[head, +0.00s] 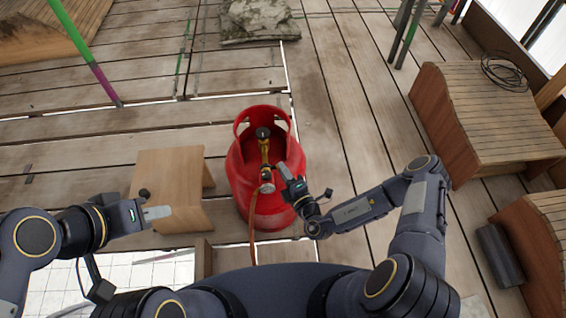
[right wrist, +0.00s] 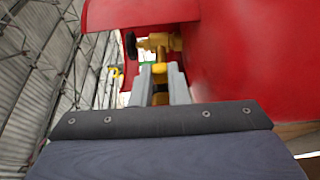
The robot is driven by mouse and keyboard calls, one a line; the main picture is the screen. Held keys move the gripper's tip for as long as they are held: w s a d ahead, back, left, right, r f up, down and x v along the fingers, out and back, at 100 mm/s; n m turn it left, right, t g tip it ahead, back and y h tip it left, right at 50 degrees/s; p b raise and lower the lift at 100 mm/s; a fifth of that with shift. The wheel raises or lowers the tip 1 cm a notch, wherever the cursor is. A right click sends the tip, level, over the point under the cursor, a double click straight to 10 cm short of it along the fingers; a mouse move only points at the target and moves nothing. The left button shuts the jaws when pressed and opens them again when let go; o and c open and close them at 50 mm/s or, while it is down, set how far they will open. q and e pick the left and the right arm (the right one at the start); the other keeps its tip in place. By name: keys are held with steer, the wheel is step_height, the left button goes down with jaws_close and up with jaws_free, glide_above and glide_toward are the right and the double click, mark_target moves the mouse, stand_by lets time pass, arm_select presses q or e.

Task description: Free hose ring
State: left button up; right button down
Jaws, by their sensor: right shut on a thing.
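A red gas cylinder (head: 240,180) stands upright in the middle of the head view, with a collar around its top. A brass valve fitting (head: 264,150) sits inside the collar, and it also shows in the right wrist view (right wrist: 158,42). An orange-brown hose (head: 252,228) runs down from the fitting's near end. My right gripper (head: 282,170) reaches in from the right and is shut on the hose ring (right wrist: 161,88), a yellowish part between its fingers, mostly hidden by them. My left gripper (head: 156,213) hangs over the wooden stool, away from the cylinder; its jaw gap is unclear.
A wooden stool (head: 165,172) stands left of the cylinder. Slatted wooden benches (head: 490,110) are at the right, one with a black cable coil (head: 505,70). Bare planks lie between cylinder and right bench.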

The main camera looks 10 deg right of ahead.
steer(key=shift+a+r+n+g+h+p, duration=0.1)
steer(key=shift+r+n+g+h+p, duration=0.3)
steer(key=shift+n+p, duration=0.85)
steer(key=shift+a+r+n+g+h+p, duration=0.2)
steer(key=shift+r+n+p, duration=0.25)
steer(key=shift+p, duration=1.45)
steer(key=shift+a+r+n+g+h+p, duration=0.1)
steer(key=shift+r+n+g+h+p, duration=0.15)
steer(key=shift+r+n+p, duration=0.9)
steer(key=shift+f+m+p, duration=0.35)
steer(key=shift+f+p, duration=0.15)
steer(key=shift+f, duration=0.2)
steer(key=c, duration=1.4)
jaws_free()
steer(key=v, duration=0.8)
steer(key=shift+w, duration=0.1)
